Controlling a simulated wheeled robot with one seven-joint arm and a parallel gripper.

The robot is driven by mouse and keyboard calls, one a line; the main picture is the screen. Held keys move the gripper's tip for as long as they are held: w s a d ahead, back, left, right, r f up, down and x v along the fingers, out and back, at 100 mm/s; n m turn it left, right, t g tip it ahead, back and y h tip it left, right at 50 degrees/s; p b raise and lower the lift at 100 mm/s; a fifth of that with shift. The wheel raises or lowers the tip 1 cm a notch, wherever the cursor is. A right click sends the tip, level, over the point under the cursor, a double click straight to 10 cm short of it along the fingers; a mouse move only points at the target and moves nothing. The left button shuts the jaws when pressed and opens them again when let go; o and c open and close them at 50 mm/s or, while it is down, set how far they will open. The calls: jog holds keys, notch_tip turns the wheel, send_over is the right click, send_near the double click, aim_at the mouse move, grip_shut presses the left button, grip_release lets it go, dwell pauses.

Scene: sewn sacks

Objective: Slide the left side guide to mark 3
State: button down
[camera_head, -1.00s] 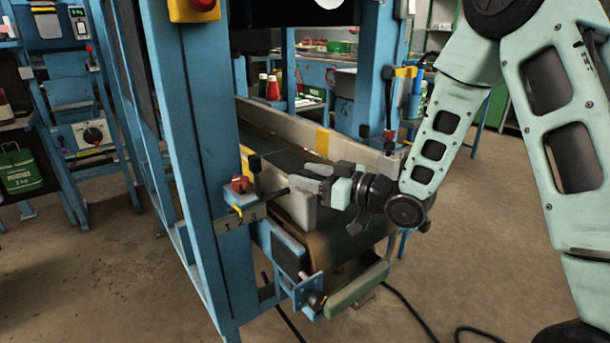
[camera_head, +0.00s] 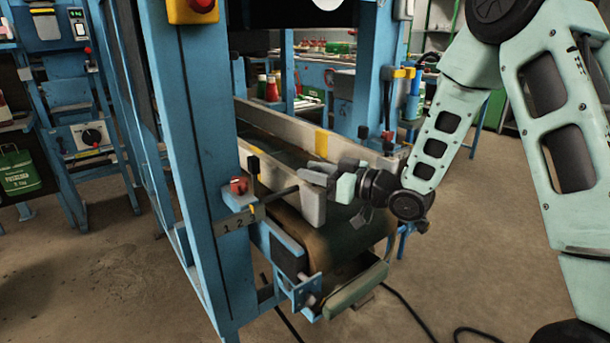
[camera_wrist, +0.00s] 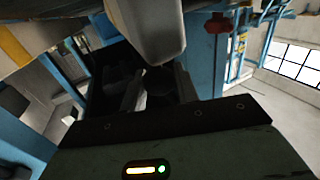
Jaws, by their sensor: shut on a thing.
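The left side guide (camera_head: 313,207) is the pale grey rail on the near side of the conveyor belt. Its pale rounded end also fills the top of the wrist view (camera_wrist: 150,30). My gripper (camera_head: 318,174) is shut on the guide near its front end, above the belt; the exact contact is hard to see. A dark rod runs from the guide to the blue post. The mark plate (camera_head: 233,222) on the post shows 1 and 2; the place of the 3 is covered by a bracket part. A red knob (camera_head: 239,186) sits above the plate.
The far side guide (camera_head: 340,145) with yellow tape stands across the dark belt (camera_head: 340,235). The blue post (camera_head: 200,150) rises close left of my gripper. Cables lie on the floor at right.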

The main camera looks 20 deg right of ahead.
jog(key=c, duration=1.1)
grip_release()
jog(key=p+v, duration=0.7)
jog(key=v, duration=1)
jog(key=shift+d, duration=0.2)
jog(key=shift+s, duration=0.1)
